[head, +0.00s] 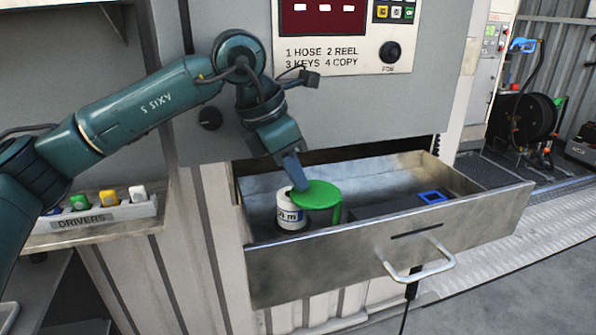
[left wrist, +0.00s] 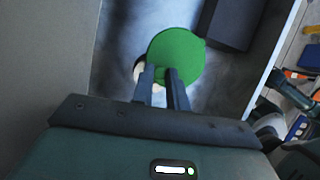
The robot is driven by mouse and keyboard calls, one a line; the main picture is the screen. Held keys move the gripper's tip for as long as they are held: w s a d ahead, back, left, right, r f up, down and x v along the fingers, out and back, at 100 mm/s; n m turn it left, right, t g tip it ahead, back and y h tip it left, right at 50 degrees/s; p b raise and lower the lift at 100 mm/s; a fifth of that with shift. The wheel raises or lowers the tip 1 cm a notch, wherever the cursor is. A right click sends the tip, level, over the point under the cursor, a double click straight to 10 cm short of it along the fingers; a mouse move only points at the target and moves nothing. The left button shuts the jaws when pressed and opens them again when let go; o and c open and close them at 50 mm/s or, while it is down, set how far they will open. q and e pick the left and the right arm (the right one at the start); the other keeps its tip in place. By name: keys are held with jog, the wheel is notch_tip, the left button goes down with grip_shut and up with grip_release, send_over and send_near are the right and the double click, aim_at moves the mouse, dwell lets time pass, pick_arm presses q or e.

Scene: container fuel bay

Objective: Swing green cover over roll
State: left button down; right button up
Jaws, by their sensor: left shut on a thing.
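The green cover (head: 316,194) is a flat round disc with a green post beneath its right side, inside the open drawer. The white roll (head: 290,214) with dark lettering stands upright in the drawer's left part. The cover overlaps the roll's upper right edge in the head view; the roll's left part is uncovered. My left gripper (head: 299,186) is shut on the cover's near-left edge. In the left wrist view the cover (left wrist: 178,56) lies beyond the fingertips (left wrist: 162,78), with a white sliver of the roll (left wrist: 139,72) at its left.
The metal drawer (head: 330,270) is pulled out, with a handle (head: 420,262) in front. A blue square frame (head: 432,197) lies on a dark block at its right. The control panel (head: 335,45) rises behind. A drivers rack (head: 90,222) stands left.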

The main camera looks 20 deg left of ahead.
pick_arm(q)
jog(key=c, duration=1.4)
grip_release()
jog(key=shift+r, duration=0.1)
jog(key=v, duration=1.3)
